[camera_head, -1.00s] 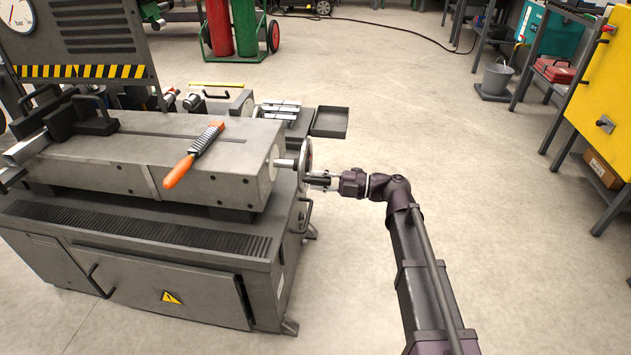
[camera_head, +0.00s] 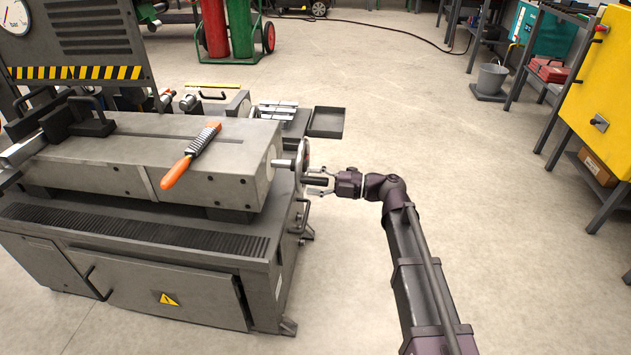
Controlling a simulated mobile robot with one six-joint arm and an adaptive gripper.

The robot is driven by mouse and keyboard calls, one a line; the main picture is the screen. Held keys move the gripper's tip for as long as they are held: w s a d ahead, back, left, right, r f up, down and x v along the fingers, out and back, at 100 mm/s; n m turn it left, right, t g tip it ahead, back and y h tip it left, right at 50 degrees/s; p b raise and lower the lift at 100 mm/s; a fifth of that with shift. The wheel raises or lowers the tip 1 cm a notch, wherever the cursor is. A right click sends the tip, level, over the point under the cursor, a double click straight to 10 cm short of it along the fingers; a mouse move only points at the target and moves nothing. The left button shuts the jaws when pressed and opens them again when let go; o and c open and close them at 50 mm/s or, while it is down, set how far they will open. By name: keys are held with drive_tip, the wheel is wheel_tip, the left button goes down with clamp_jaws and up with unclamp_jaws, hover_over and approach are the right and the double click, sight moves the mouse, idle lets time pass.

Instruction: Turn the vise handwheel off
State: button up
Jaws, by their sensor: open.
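The vise handwheel (camera_head: 304,159) is a grey metal wheel on a short shaft at the right end of the grey machine's vise body (camera_head: 130,160). It is seen nearly edge-on. My gripper (camera_head: 312,184) is at the wheel's right side, near its lower part, with its fingers pointing left toward it. The fingers are spread apart. A dark handle (camera_head: 317,181) shows between the fingers. I cannot tell whether either finger touches the handle or the rim.
An orange-handled file (camera_head: 190,155) lies on top of the vise body. A dark tray (camera_head: 327,122) sticks out behind the wheel. A yellow cabinet (camera_head: 597,95) and a grey bucket (camera_head: 492,78) stand at the right. The floor between is clear.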

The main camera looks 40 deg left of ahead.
drive_tip(key=v, duration=0.7)
drive_tip(key=shift+d, duration=0.2)
drive_tip(key=shift+w, duration=0.15)
drive_tip(key=shift+r, duration=0.25)
drive_tip(key=c, duration=0.8)
drive_tip(key=shift+r+p, duration=0.15)
drive_tip(key=shift+p, duration=0.4)
clamp_jaws()
wheel_tip(320, 180, up, 14)
drive_tip(key=d+m+t+h+p, duration=0.1)
drive_tip(key=m+t+h+p, duration=0.5)
drive_tip(key=m+p, duration=0.8)
drive_tip(key=h+p, duration=0.1)
drive_tip(key=p, duration=1.2)
drive_tip(key=shift+d+m, duration=0.25)
drive_tip(key=shift+m, duration=0.15)
